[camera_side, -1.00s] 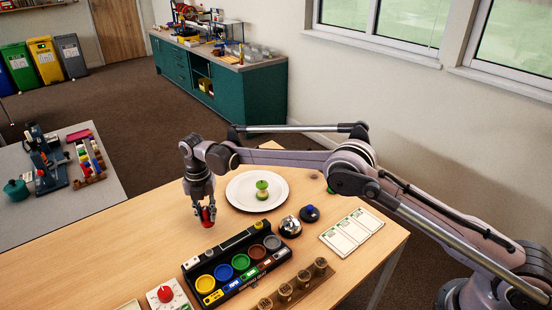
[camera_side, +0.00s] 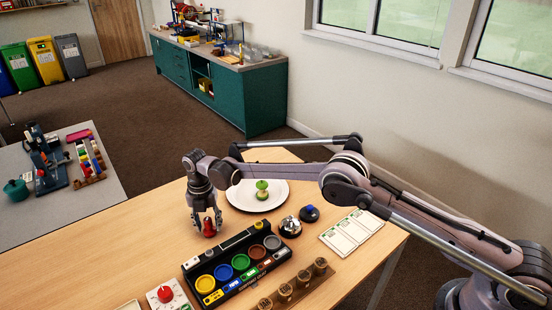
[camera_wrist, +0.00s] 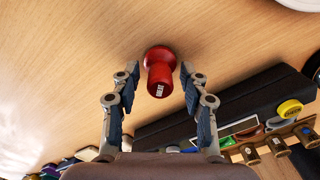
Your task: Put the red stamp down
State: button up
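The red stamp (camera_side: 209,229) stands upright on the wooden table (camera_side: 100,250), behind the black pad tray and left of the plate. In the wrist view the red stamp (camera_wrist: 159,75) is between the two fingers, with a gap on each side. My gripper (camera_side: 207,217) is open around the stamp, its fingers spread and pointing down. In the wrist view my gripper (camera_wrist: 159,72) shows both fingertips clear of the stamp.
A black tray (camera_side: 190,265) with several coloured ink pads lies in front of the stamp. A white plate (camera_side: 239,194) holds an apple core (camera_side: 262,189). A silver dome-shaped object (camera_side: 290,227) and a blue-topped object (camera_side: 310,213) stand to the right. The table left of the stamp is clear.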

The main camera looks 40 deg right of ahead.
aim_at(207, 220)
notch_tip(207, 220, up, 11)
jog(key=shift+r, duration=0.2)
jog(key=s+d+r+m+t, duration=0.2)
jog(key=s+d+r+m, duration=0.45)
jog(key=r, duration=0.25)
jog(key=s+d+r+m+t, duration=0.1)
jog(key=s+d+r+m, duration=0.4)
jog(key=d+r+m, duration=0.3)
jog(key=s+d+f+m+t, duration=0.1)
jog(key=s+d+m, duration=0.2)
jog(key=s, duration=0.4)
jog(key=s+d+f+m+t, duration=0.1)
jog(key=s+d+f+m, duration=0.1)
jog(key=s+m, duration=0.4)
jog(key=s+d+f+m+t, duration=0.2)
jog(key=s+m, duration=0.3)
jog(key=s, duration=0.3)
jog(key=shift+s+d, duration=0.3)
jog(key=shift+d, duration=0.5)
